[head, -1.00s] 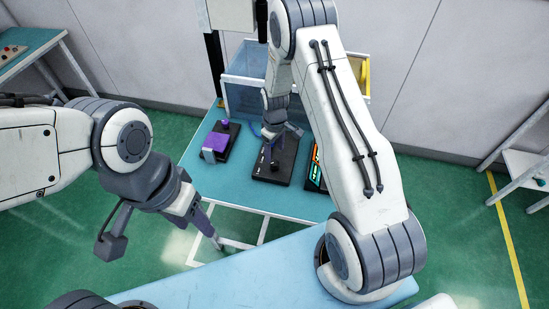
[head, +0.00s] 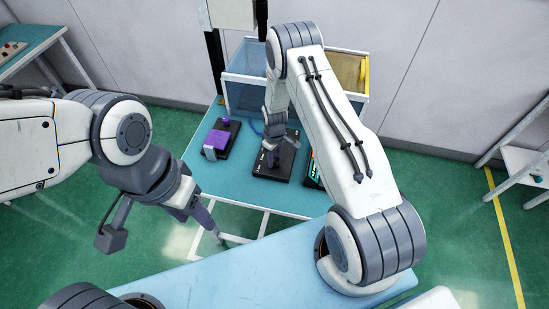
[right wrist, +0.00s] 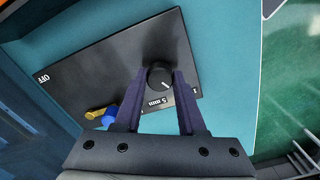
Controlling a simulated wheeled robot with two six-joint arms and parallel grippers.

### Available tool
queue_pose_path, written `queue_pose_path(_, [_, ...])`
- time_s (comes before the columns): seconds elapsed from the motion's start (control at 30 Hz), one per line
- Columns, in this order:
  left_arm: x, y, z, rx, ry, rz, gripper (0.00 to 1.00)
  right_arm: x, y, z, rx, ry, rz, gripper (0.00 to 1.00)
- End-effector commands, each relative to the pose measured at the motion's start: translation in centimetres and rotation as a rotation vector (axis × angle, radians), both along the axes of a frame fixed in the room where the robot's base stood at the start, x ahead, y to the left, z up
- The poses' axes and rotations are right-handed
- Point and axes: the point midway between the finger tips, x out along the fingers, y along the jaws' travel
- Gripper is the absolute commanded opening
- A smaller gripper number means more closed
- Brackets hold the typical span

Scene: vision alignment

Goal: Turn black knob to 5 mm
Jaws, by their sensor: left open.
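A black panel (head: 262,173) lies on the blue-green table and also fills much of the right wrist view (right wrist: 100,75). Its round black knob (right wrist: 160,76) has a white pointer line toward the lower right of that view. A "5 mm" label (right wrist: 158,103) is printed below the knob, and "OFF" stands at the panel's left end. My right gripper (right wrist: 160,73) has one finger on each side of the knob, very close; contact is unclear. In the head view the right gripper (head: 272,157) hides the knob. My left gripper (head: 213,226) is open and empty, left of the table's front edge.
A purple-and-black device (head: 217,142) stands left of the panel. A dark device with bright coloured markings (head: 314,171) is on its right, partly behind my right arm. Blue and yellow bins (head: 245,92) stand behind. A blue-and-yellow part (right wrist: 100,113) lies near the panel edge.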

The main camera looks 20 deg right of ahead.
Motion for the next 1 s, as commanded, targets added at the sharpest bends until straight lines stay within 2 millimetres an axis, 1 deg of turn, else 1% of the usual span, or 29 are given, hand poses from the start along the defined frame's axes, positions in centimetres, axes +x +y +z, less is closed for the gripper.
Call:
queue_pose_path(0.27, [0.0,0.0,-0.3,0.000,0.000,0.000,0.50,0.0,0.0,-0.1,0.000,0.001,-0.021,0.00])
queue_pose_path(0.47, [0.0,0.0,-1.3,0.000,0.000,0.002,0.50,0.0,0.0,-0.2,0.000,0.002,-0.106,0.00])
queue_pose_path(0.67, [0.0,0.0,-2.8,0.000,0.000,0.004,0.50,0.0,0.0,-0.3,0.000,0.001,-0.261,0.00])
queue_pose_path(1.0, [0.0,0.0,-5.2,0.000,0.001,0.009,0.50,0.0,0.0,-0.2,0.000,0.001,-0.583,0.00])
